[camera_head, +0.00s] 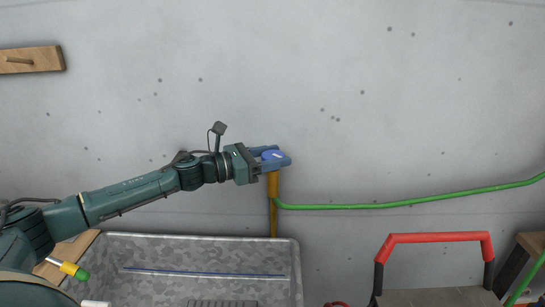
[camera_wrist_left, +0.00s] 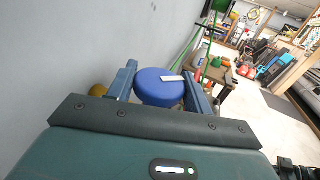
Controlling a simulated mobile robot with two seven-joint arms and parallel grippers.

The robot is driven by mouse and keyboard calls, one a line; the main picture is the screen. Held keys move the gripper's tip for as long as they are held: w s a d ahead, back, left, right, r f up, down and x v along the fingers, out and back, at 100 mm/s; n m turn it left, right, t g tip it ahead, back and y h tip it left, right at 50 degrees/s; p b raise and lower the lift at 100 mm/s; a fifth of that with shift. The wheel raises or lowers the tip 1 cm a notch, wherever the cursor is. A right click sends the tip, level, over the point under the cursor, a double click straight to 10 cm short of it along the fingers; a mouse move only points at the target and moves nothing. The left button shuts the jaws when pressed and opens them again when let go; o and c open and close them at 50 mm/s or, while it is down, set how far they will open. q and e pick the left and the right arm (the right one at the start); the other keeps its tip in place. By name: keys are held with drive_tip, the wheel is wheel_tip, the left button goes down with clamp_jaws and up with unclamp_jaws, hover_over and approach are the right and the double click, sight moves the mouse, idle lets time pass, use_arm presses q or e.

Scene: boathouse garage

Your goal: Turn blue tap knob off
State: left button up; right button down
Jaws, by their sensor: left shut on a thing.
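The blue tap knob (camera_head: 271,155) sits at the top of a brass-coloured tap pipe (camera_head: 273,190) by the grey wall. It is round with a white mark on top, and in the left wrist view the knob (camera_wrist_left: 158,86) lies between the two blue fingers. My left gripper (camera_head: 283,158) comes in level from the left and is shut on the knob. The left wrist view shows the gripper (camera_wrist_left: 160,82) with one finger on each side of the knob. My right gripper is in neither view.
A green hose (camera_head: 400,204) runs right from the pipe along the wall. A red-handled carrier (camera_head: 435,237) is at the lower right. A wooden peg rail (camera_head: 50,58) is at the upper left.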

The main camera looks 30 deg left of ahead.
use_arm(q)
drive_tip(key=o, duration=0.9)
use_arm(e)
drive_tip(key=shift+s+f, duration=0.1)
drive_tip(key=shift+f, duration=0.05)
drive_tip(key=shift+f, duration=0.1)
use_arm(q)
drive_tip(key=shift+s+a+f+b, duration=0.1)
drive_tip(key=shift+s+a+b, duration=0.2)
drive_tip(key=shift+b+v, duration=5.6)
drive_tip(key=shift+v, duration=0.55)
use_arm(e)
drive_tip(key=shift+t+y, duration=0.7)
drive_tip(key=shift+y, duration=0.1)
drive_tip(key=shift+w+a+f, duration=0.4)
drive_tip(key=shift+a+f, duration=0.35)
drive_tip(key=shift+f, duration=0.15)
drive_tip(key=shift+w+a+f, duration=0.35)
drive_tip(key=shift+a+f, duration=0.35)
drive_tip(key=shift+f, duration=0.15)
